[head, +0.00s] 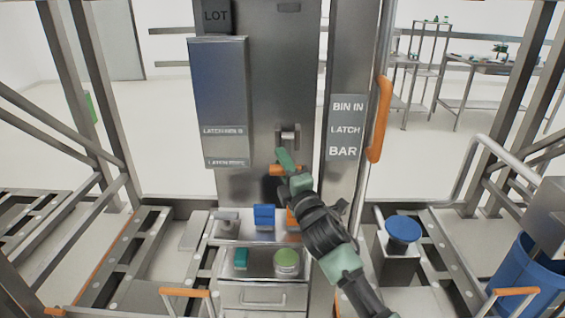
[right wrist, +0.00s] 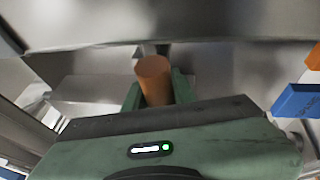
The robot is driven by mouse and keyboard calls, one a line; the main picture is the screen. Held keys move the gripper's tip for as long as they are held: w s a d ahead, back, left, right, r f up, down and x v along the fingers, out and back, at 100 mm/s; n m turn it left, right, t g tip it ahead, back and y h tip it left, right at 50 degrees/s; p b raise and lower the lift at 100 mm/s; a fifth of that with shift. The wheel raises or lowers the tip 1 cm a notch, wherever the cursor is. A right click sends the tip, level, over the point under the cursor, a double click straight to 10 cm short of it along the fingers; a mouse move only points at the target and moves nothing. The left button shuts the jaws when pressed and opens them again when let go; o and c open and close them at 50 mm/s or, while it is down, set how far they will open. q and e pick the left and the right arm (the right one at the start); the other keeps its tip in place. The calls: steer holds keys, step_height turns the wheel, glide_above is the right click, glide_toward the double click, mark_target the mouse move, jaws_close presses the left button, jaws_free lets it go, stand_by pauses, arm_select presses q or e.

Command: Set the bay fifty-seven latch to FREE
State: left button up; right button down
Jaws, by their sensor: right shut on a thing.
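My right gripper (head: 286,163) reaches up to the steel column and is shut on an orange handle (head: 278,170). In the right wrist view the rounded end of the orange handle (right wrist: 153,80) sits between the green fingers of the right gripper (right wrist: 155,92). The handle's inner end and its joint to the column are mostly hidden. A small metal bracket (head: 289,137) sticks out just above the handle. No FREE marking or bay number is readable. My left gripper is not in view.
A grey sign (head: 345,128) reads BIN IN LATCH BAR, beside a tall orange grab handle (head: 379,119). A blue-grey panel (head: 218,95) hangs at left. Below stands a drawer cabinet (head: 255,296) with small items on top. A blue round knob (head: 403,229) and blue bin (head: 532,275) are at right.

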steer(key=shift+d+f, duration=0.1)
steer(key=shift+f, duration=0.55)
steer(key=c, duration=1.3)
jaws_free()
steer(key=shift+o, duration=0.9)
steer(key=shift+w+r, duration=0.15)
steer(key=shift+r, duration=0.15)
steer(key=v, duration=0.8)
